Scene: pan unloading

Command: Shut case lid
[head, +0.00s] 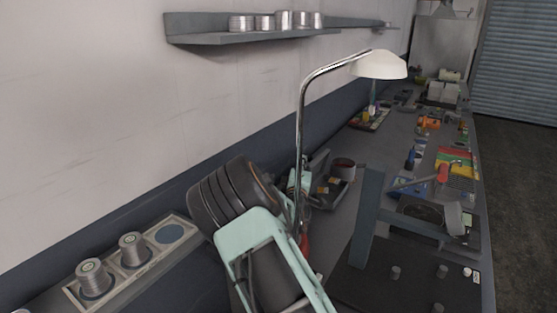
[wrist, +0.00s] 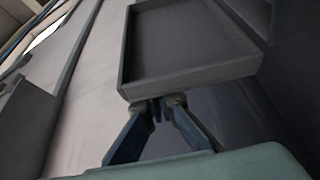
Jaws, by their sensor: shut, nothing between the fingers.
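In the wrist view, a dark grey shallow tray-like part (wrist: 188,78) with raised rims fills the upper middle; I cannot tell whether it is the case's lid or its base. My gripper (wrist: 159,106) is shut and empty, its fingertips at the near rim of this part; whether they touch it is unclear. In the head view, a dark open case (head: 340,196) with small orange items inside sits on the bench behind my arm. My gripper cannot be made out in the head view, where my arm covers the foreground.
A lamp (head: 381,65) on a chrome stem rises close behind my arm. A wall shelf (head: 250,38) holds several metal tins. A rack with metal weights (head: 130,250) lies at the left. A grey frame (head: 368,215) stands on the bench at the right. Tools crowd the bench beyond.

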